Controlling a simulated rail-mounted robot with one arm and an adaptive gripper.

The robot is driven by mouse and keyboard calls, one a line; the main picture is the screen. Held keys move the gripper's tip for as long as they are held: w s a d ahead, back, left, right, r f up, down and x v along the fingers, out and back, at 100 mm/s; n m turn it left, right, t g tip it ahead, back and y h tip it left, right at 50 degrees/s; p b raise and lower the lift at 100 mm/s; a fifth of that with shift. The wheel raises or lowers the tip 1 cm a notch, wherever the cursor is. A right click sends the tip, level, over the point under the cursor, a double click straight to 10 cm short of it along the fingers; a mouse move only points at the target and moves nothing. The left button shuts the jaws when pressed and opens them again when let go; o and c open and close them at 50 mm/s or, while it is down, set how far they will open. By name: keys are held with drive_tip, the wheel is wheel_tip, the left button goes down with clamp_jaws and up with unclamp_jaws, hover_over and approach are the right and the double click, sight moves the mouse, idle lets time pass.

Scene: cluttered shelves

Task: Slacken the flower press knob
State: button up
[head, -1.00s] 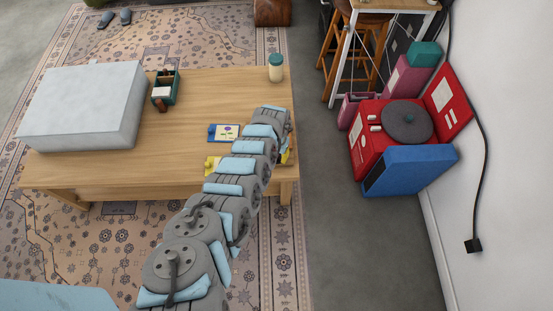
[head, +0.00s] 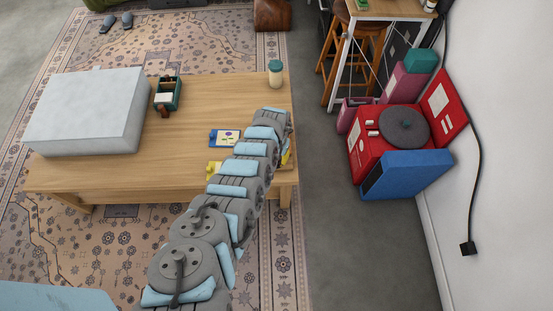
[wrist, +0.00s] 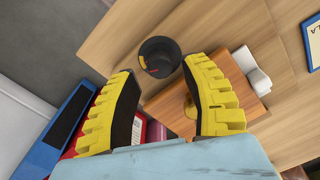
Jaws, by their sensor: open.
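In the wrist view, a reddish-brown wooden block (wrist: 172,112), which looks like the flower press, lies on the wooden table. A small brass-coloured piece (wrist: 190,106), possibly its knob, shows on it, partly covered by the right finger. My gripper (wrist: 160,67) is open, with yellow ribbed fingers spread apart and nothing held between them. The brass piece lies between the fingers in the picture, nearer the right one; I cannot tell whether they touch. In the head view my arm reaches over the table's right end and hides the press and the gripper.
A black round pot (wrist: 159,57) with red and yellow inside appears beyond the fingertips. A white object (wrist: 250,70) adjoins the block. A pale box (head: 85,110), green caddy (head: 167,93), jar (head: 275,73) and blue-edged card (head: 226,138) are on the table (head: 215,90). A red record player (head: 375,150) stands right.

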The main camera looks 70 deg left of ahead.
drive_tip(key=shift+f, duration=0.15)
drive_tip(key=shift+f+b, duration=1.1)
drive_tip(key=shift+b, duration=0.05)
drive_tip(key=shift+c, duration=0.2)
clamp_jaws()
